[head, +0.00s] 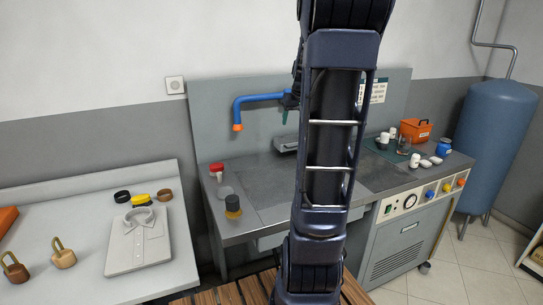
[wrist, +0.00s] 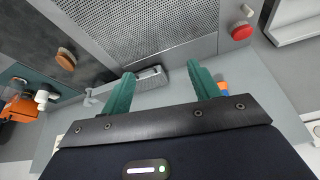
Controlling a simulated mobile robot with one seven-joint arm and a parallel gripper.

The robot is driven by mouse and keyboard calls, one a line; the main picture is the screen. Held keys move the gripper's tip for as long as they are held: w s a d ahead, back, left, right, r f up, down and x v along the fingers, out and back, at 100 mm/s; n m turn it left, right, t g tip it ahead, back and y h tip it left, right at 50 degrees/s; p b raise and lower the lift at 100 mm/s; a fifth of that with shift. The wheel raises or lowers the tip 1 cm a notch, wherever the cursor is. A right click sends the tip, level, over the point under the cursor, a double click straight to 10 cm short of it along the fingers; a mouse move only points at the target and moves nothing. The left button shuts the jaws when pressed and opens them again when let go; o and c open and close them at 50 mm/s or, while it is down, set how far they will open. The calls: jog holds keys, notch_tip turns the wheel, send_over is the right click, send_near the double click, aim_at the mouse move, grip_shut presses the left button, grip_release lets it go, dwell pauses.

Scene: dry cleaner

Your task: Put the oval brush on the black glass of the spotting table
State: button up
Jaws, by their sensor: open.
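The spotting table (head: 255,207) has a grey metal top, partly hidden behind my arm in the head view. In the wrist view a brown rounded thing (wrist: 65,60), which looks like the oval brush, lies on or by a dark panel (wrist: 32,38), apparently the black glass. I do not see it in the head view. My gripper (wrist: 161,69) is open with teal fingers and nothing between them. It is apart from the brown thing, which is to its upper left in the wrist view. In the head view a teal finger of my gripper (head: 285,117) shows beside my arm.
A blue arm with orange tip (head: 255,103) reaches over the table. An orange basket (head: 415,129) and white containers stand right. A white table (head: 85,205) holds a folded shirt (head: 139,242).

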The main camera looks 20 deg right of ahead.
jog(key=s+a+f+n, duration=0.1)
jog(key=s+a+n, duration=0.1)
jog(key=s+a, duration=1.7)
jog(key=s, duration=0.4)
jog(key=shift+a+f, duration=0.2)
jog(key=shift+f, duration=0.05)
